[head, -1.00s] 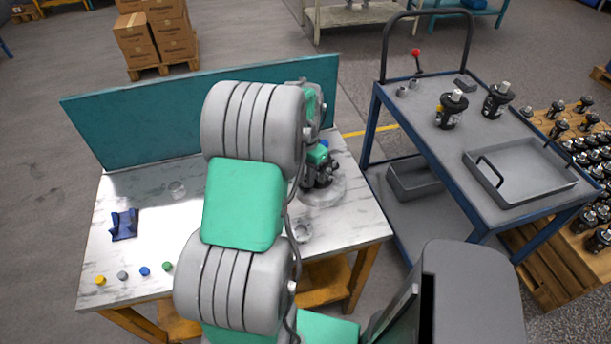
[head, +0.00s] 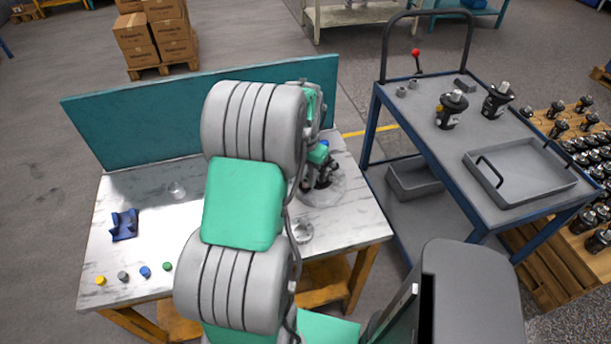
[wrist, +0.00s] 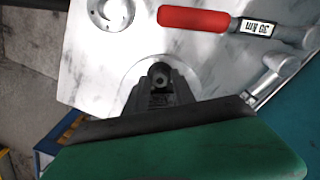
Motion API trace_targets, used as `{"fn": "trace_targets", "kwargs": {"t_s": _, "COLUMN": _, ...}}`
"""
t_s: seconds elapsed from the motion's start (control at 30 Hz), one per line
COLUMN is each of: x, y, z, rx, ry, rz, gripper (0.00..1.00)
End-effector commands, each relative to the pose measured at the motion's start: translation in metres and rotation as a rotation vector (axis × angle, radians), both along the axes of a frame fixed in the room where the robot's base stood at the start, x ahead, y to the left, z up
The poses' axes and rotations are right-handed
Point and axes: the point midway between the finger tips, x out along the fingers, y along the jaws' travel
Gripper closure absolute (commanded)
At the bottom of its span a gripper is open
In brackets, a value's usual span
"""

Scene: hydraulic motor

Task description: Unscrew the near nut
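My gripper (head: 320,172) is over the round plate (head: 341,190) at the right of the marble table, partly hidden by my arm in the head view. In the wrist view its dark fingers (wrist: 161,84) point down at the plate (wrist: 137,72). A small dark round part (wrist: 160,72) with a hollow centre shows at the fingertips. I cannot tell whether it is the near nut, or whether the fingers grip it. A silver round piece (wrist: 111,12) lies apart on the table and also shows in the head view (head: 302,233).
A red-handled wrench (wrist: 195,19) lies close to the plate. A blue holder (head: 124,225) and several coloured caps (head: 145,271) are at the table's left. A teal panel (head: 150,120) closes the back. A cart (head: 420,135) with motors (head: 452,110) stands right.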

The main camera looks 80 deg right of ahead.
Motion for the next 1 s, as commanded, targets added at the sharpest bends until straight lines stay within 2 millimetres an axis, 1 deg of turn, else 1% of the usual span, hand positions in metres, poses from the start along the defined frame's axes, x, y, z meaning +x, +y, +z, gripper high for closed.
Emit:
{"fn": "trace_targets", "kwargs": {"t_s": 0.03, "x": 0.0, "y": 0.0001, "z": 0.0001, "rx": 0.0, "ry": 0.0, "rz": -0.096, "gripper": 0.69}}
{"fn": "trace_targets", "kwargs": {"t_s": 0.2, "x": -0.0001, "y": 0.0001, "z": 0.0, "rx": 0.0, "ry": 0.0, "rz": -0.449, "gripper": 0.69}}
{"fn": "trace_targets", "kwargs": {"t_s": 0.3, "x": -0.0001, "y": 0.0001, "z": -0.0001, "rx": 0.0, "ry": 0.0, "rz": -0.601, "gripper": 0.69}}
{"fn": "trace_targets", "kwargs": {"t_s": 0.33, "x": -0.0001, "y": 0.0001, "z": -0.0001, "rx": 0.0, "ry": 0.0, "rz": -0.627, "gripper": 0.69}}
{"fn": "trace_targets", "kwargs": {"t_s": 0.4, "x": -0.0001, "y": 0.0001, "z": -0.0002, "rx": 0.0, "ry": 0.0, "rz": -0.655, "gripper": 0.69}}
{"fn": "trace_targets", "kwargs": {"t_s": 0.87, "x": 0.0, "y": 0.0, "z": 0.0, "rx": 0.0, "ry": 0.0, "rz": -0.653, "gripper": 0.69}}
{"fn": "trace_targets", "kwargs": {"t_s": 1.0, "x": 0.0, "y": 0.0, "z": 0.0, "rx": 0.0, "ry": 0.0, "rz": -0.652, "gripper": 0.81}}
